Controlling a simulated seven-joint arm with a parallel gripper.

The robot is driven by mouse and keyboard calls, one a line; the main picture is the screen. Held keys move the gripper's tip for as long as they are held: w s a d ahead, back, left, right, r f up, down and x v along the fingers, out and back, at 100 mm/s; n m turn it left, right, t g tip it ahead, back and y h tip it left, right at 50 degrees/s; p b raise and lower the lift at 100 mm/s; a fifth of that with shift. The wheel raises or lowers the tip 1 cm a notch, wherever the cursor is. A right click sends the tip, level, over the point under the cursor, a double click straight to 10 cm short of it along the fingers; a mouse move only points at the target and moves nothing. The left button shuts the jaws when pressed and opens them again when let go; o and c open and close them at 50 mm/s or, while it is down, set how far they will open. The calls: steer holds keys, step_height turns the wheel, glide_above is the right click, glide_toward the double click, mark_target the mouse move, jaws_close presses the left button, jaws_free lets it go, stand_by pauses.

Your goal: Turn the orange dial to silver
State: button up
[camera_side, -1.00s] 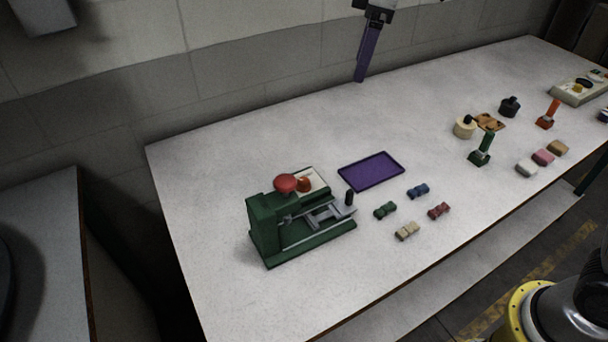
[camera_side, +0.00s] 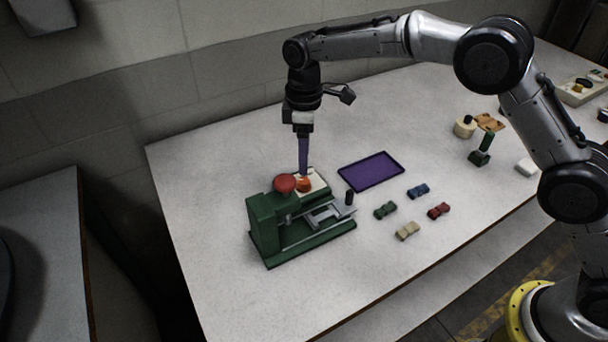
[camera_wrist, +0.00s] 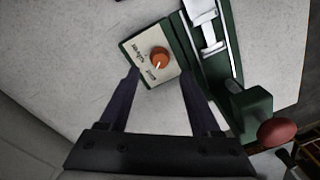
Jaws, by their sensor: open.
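The orange dial (camera_wrist: 159,58) sits on a pale panel (camera_wrist: 134,47) beside the green press (camera_wrist: 207,60). In the wrist view the dial has a white pointer mark, and dark lettering is printed on the panel; the words are too small to read surely.
The red knob stands close beside my gripper. A purple tray (camera_side: 345,180) lies right of the press, with several small coloured blocks (camera_side: 419,191) near it. A green-handled stamp (camera_side: 482,152) stands farther right. The table's left part is clear.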

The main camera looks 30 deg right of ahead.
mark_target(304, 181)
step_height(304, 181, down, 6)
steer(key=shift+s+a+f, duration=0.1)
steer(key=shift+s+f, duration=0.05)
steer(key=shift+f, duration=0.1)
jaws_close()
stand_by(0.4)
